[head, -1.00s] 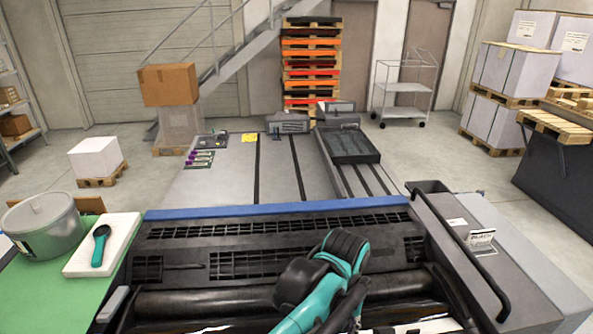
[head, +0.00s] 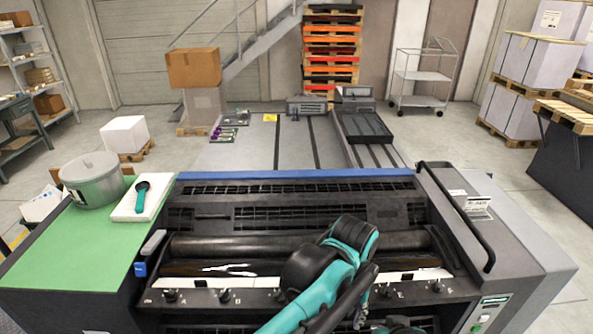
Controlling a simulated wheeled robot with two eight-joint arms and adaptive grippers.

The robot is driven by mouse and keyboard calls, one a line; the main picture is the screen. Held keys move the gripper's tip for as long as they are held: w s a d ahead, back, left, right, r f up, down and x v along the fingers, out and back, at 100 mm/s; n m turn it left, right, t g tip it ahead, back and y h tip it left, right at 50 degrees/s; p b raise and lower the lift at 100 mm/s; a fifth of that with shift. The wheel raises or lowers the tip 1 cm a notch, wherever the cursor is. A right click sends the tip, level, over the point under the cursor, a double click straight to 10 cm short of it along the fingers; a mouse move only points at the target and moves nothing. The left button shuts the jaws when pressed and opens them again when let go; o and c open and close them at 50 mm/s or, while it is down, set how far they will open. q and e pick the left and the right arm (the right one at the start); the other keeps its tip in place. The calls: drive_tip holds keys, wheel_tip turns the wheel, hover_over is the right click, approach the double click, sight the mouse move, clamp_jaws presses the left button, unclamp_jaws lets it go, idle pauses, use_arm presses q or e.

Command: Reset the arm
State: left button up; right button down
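One of my arms, teal and black (head: 345,260), comes up from the bottom middle of the head view. It is bent at the elbow over the front of the printing machine (head: 300,190). I cannot tell from this view whether it touches the machine. The arm's lower end runs out of the bottom edge or behind its own links, and no fingertips show. No gripper can be seen, nor anything held.
A green-topped bench (head: 75,240) at left carries a grey lidded bucket (head: 92,182) and a white block (head: 143,207) with a teal-handled tool (head: 141,195) on it. A black bar handle (head: 458,218) is at right. Open floor lies beyond the machine's right side.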

use_arm(q)
drive_tip(key=s+a+f+n+t+b, duration=0.1)
drive_tip(key=a+f+t+b, duration=0.2)
drive_tip(key=a, duration=1)
drive_tip(key=s+a+f+n+t+b, duration=0.1)
drive_tip(key=a+f+t+b, duration=0.2)
drive_tip(key=a, duration=1.1)
wheel_tip(320, 180, down, 3)
drive_tip(key=shift+f+t+b, duration=0.15)
drive_tip(key=shift+t+b, duration=0.15)
drive_tip(key=shift+b, duration=0.2)
drive_tip(key=shift+s+a, duration=0.1)
drive_tip(key=shift+a, duration=0.2)
drive_tip(key=shift+c, duration=0.3)
use_arm(e)
wheel_tip(320, 180, down, 7)
drive_tip(key=shift+w+f, duration=0.2)
drive_tip(key=shift+w, duration=0.25)
